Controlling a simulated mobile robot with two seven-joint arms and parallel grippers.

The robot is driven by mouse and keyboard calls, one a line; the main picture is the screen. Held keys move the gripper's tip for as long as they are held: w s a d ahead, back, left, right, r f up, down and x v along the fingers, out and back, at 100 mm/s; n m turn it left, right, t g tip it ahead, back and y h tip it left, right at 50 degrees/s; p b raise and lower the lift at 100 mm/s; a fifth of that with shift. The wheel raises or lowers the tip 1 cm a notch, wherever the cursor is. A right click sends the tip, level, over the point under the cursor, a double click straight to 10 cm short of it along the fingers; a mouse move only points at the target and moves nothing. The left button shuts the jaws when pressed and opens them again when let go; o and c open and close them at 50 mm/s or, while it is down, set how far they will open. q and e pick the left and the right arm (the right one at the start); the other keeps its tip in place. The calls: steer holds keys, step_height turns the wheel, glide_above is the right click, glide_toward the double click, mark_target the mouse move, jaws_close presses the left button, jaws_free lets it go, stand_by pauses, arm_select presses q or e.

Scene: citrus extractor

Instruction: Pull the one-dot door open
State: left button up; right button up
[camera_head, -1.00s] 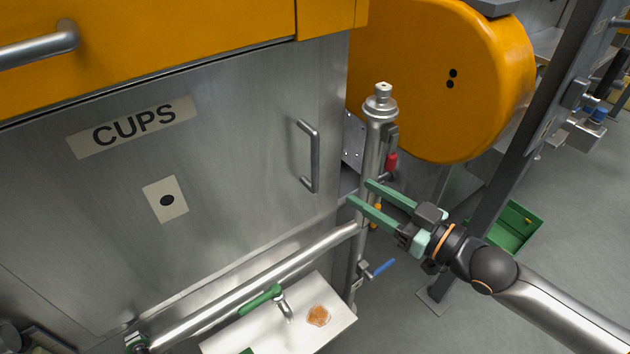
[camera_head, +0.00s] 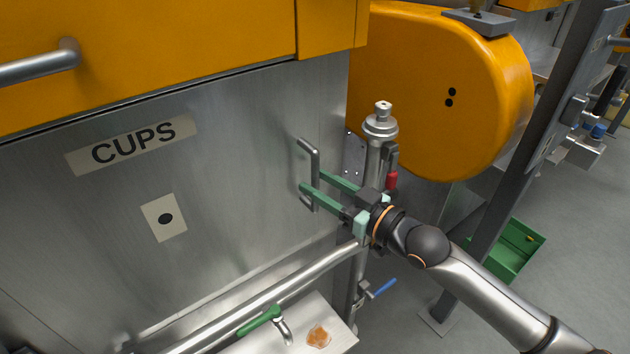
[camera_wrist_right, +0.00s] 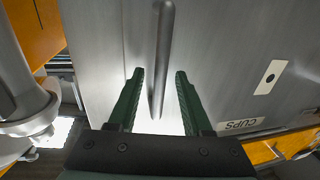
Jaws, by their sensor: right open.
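The one-dot door (camera_head: 235,185) is a flat steel panel with a CUPS label and a card with one black dot (camera_head: 166,218). It appears shut. Its upright bar handle (camera_head: 315,160) is near the door's right edge. My right gripper (camera_head: 312,184) is open at the handle, with its green fingers reaching toward the door. In the right wrist view, the handle (camera_wrist_right: 161,60) runs between the two open fingers (camera_wrist_right: 157,98), and neither finger visibly touches it. My left gripper is not in view.
A vertical steel pipe with a capped fitting (camera_head: 380,125) stands just right of the door. A horizontal pipe (camera_head: 270,295) crosses below it, above a white tray (camera_head: 335,318). A yellow two-dot cover (camera_head: 430,80) and a grey post (camera_head: 530,130) are on the right.

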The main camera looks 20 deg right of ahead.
steer(key=shift+x, duration=0.8)
jaws_close()
stand_by(1.0)
